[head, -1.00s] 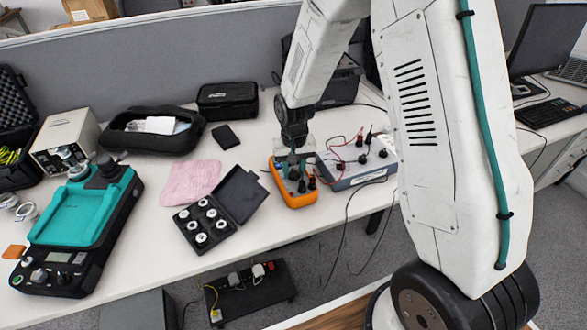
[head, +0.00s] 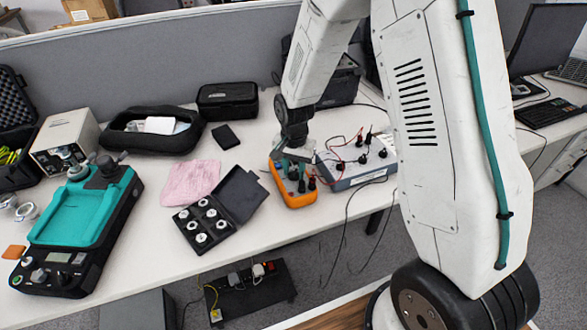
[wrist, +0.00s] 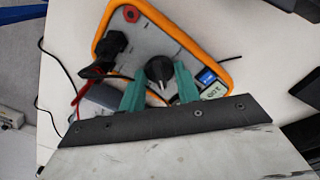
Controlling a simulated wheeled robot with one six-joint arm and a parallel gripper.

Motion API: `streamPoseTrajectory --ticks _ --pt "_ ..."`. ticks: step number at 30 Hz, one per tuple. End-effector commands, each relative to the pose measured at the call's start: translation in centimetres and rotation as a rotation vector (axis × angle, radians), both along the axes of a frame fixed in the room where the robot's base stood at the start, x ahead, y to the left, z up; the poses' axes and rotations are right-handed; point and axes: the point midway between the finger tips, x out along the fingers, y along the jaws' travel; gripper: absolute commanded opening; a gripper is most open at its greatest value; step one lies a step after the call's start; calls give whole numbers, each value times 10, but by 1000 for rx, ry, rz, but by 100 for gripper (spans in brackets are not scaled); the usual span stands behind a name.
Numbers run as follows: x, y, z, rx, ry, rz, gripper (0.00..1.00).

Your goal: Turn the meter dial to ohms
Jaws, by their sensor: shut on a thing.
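The meter (head: 297,199) is an orange-edged handheld unit lying on the white table, right of the black weight case. It also shows in the wrist view (wrist: 178,32), with a small screen at its right end and plugs at its left end. Its black round dial (wrist: 159,70) sits between the two teal fingers of my gripper (wrist: 160,84). My gripper is shut on the dial. It also shows from above in the head view (head: 296,170), covering much of the meter's face. The dial's marked setting is too small to read.
A grey box with red and black leads (head: 358,165) stands right of the meter. The open weight case (head: 222,210) and a pink cloth (head: 190,182) lie to its left. A teal-topped device (head: 75,225) stands farther left. The table's front edge is close to the meter.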

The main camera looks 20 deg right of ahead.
Motion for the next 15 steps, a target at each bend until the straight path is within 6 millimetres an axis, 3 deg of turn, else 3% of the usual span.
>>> streamPoseTrajectory --ticks 9,10,12,15 --pt "0 0 0 0 0 0 10" --pt "0 0 0 0 0 0 38" --pt "0 0 0 0 0 0 54" --pt "0 0 0 0 0 0 54"
